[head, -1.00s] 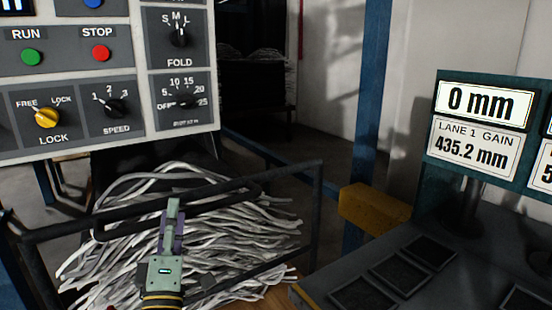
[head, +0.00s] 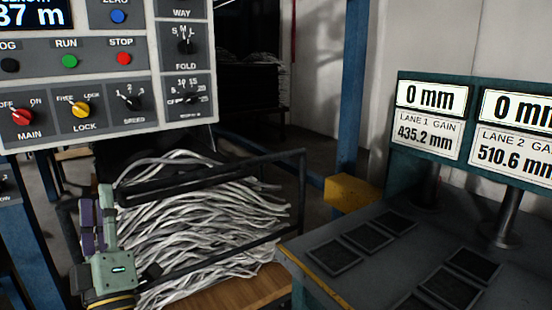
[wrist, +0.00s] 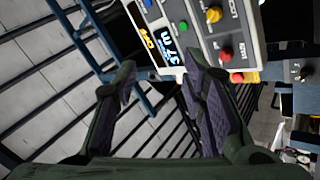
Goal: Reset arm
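My gripper (head: 97,205) is at the lower left of the head view, in front of a black rail frame and a heap of pale strands. In the wrist view, my gripper (wrist: 160,72) has its two purple-padded fingers spread apart. Nothing shows between the fingers. The control panel (head: 145,92) is above and behind the gripper in the head view. It also shows tilted at the top of the wrist view (wrist: 222,38), beyond the fingers.
The pale strands (head: 210,225) lie behind the black rail (head: 235,167). A dark table (head: 330,235) with flat black pads stands at the right, carrying lane displays (head: 430,115). A blue post (head: 352,90) and yellow block (head: 350,193) stand between. Open floor shows behind.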

